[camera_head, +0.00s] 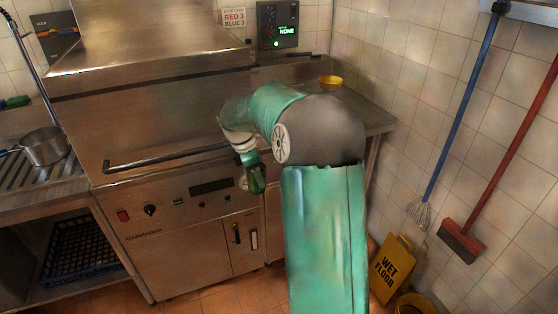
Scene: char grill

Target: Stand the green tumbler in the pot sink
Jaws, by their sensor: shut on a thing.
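My gripper (243,181) hangs in front of the steel machine, left of my arm's big joint. It is shut on the green tumbler (257,180), a small dark green thing that is partly hidden by the fingers. The tumbler is held in the air, in front of the machine's control panel. I cannot make out its exact tilt. A ribbed steel drainboard (70,182) lies at the far left with a steel pot (45,147) on it. No sink basin is clearly visible.
The hooded steel machine (180,235) has a long bar handle (165,158) jutting out. A yellow bowl (330,82) stands on the counter at back right. A yellow wet floor sign (390,269), a yellow bucket (414,304), a blue mop and a red broom are at right.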

